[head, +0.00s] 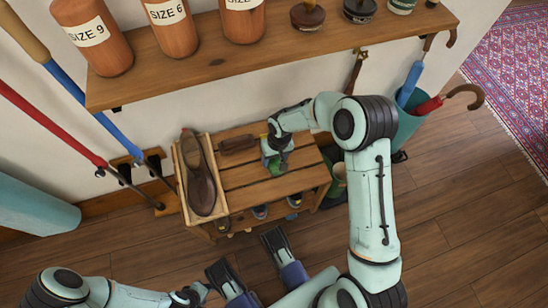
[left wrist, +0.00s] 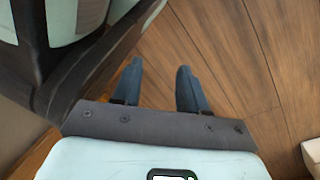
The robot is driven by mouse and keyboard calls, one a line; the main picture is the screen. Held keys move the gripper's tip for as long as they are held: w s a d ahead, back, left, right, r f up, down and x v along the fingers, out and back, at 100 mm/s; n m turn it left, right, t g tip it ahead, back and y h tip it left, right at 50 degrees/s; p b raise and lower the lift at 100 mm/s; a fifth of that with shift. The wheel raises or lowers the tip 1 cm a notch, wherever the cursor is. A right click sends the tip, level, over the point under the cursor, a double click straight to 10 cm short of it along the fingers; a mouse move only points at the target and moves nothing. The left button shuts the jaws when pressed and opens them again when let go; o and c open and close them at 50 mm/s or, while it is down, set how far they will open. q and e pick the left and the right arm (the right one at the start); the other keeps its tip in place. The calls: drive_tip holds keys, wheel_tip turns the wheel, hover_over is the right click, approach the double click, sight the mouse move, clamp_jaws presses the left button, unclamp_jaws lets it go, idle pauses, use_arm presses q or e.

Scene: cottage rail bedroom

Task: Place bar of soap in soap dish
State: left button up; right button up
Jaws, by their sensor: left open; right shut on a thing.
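My right gripper (head: 280,157) is low over the right part of the slatted bench. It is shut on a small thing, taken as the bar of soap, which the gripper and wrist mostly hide. A small green thing (head: 267,148) shows right at the gripper, and it looks like the soap dish. I cannot tell whether the soap touches it. My left gripper (left wrist: 158,78) is open and empty above the wooden floor in the left wrist view.
The bench (head: 242,178) bears a wooden tray (head: 184,180) with a dark brown shoe (head: 203,190), and a brown brush (head: 237,144). A teal umbrella stand (head: 408,124) is at the right. Floor in front is clear.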

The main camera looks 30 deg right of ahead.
drive_tip(key=shift+f, duration=0.2)
drive_tip(key=o, duration=1.1)
drive_tip(key=shift+r, duration=0.1)
